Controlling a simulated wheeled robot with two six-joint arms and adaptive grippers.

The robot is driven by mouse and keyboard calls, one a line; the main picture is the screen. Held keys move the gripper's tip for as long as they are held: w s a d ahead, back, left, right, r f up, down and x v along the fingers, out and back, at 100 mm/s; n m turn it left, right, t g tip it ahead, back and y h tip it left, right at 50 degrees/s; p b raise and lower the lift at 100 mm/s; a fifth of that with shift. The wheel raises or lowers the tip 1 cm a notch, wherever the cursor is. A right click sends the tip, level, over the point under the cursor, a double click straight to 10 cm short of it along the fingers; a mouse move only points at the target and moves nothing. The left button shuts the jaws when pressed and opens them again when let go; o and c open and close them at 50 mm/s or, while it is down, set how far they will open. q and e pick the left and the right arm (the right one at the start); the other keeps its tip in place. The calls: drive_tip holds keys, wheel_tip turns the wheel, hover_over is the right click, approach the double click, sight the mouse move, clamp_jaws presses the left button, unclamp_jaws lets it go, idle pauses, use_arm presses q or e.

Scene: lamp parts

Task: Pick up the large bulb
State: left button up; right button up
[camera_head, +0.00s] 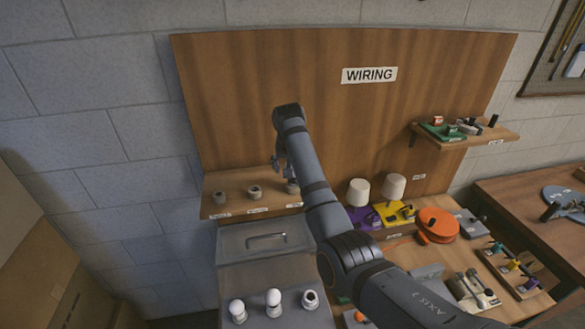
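Two white round bulbs stand upright in holders at the bottom of the view: a left bulb (237,306) and a right bulb (273,297). They look close in size, so I cannot tell which is the large one. Beside them is a third holder (310,299) with a dark open top. My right gripper (281,168) hangs above the wooden shelf, near its rightmost round fitting (293,188), well behind and above the bulbs. The fingers are small and partly hidden by the wrist; I see nothing clearly held. My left gripper is not in view.
The wooden shelf (235,209) also holds two more round fittings (254,192). A grey drawer (265,238) lies below it. White lampshades (393,186), an orange reel (437,225) and a tool rack (475,288) stand to the right. A wooden back panel (420,80) rises behind.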

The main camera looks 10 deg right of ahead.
drive_tip(key=shift+w+f, duration=0.1)
drive_tip(key=shift+f, duration=0.2)
drive_tip(key=c, duration=1)
drive_tip(key=shift+r, duration=0.1)
